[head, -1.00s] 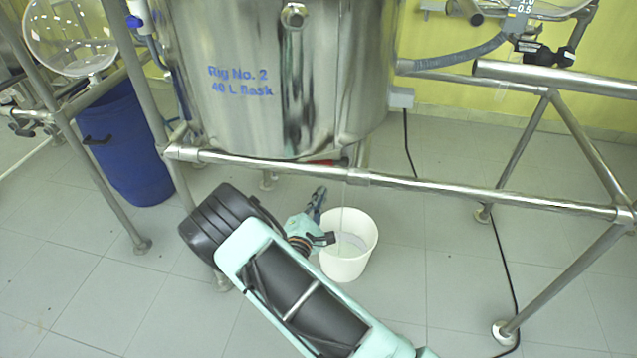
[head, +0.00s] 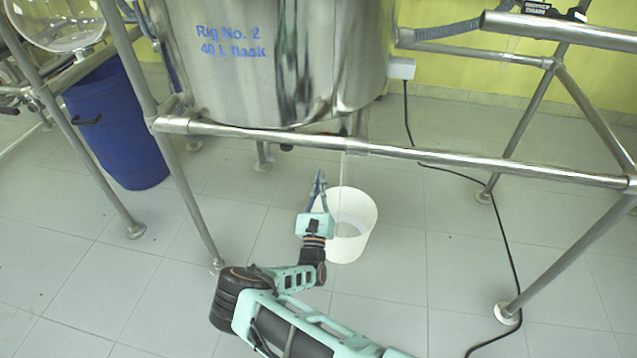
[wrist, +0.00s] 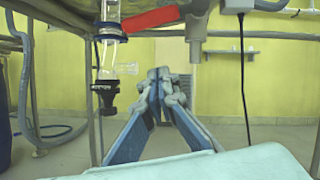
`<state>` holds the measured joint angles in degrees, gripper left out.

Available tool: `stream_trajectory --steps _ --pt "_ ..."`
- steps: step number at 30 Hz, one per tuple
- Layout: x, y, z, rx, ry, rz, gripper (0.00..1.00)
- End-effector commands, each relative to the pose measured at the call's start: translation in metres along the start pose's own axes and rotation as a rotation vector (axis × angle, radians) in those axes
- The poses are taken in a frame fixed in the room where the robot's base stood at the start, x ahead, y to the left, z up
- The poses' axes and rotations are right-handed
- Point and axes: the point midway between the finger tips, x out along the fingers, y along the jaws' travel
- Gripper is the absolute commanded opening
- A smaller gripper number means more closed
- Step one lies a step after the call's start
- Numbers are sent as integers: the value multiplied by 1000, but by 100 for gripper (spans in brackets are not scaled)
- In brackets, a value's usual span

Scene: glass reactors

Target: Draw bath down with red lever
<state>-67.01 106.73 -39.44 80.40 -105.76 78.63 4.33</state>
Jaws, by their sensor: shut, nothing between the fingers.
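The steel bath (head: 240,85), marked "Rig No. 2 40 L flask", hangs in a pipe frame. The red lever (wrist: 150,18) shows in the wrist view, lying nearly crosswise below the bath, beside a grey drain pipe (wrist: 196,40). In the head view the frame bar mostly hides the lever. A thin pale stream (head: 343,172) runs down toward a white bucket (head: 357,225) on the floor. My gripper (head: 319,175) is shut and empty, below the bath and in front of the bucket's left side. In the wrist view its fingertips (wrist: 159,75) meet below the lever, apart from it.
A horizontal frame bar (head: 420,157) crosses above my gripper. A glass outlet with a black knob (wrist: 105,90) hangs left of the fingers. A blue drum (head: 118,130) stands at the left. A black cable (head: 508,260) runs over the floor at the right.

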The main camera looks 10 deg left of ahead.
Motion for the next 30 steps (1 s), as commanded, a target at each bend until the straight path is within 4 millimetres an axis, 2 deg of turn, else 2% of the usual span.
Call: stream_trajectory --steps 8,9,12,18,30 --pt "61 0 -3 2 -1 -3 0" --pt "66 1 3 3 -2 -1 0" --pt "68 1 19 2 -1 0 0" --pt "72 0 35 2 0 -1 0" --pt "72 0 39 2 1 -1 0"
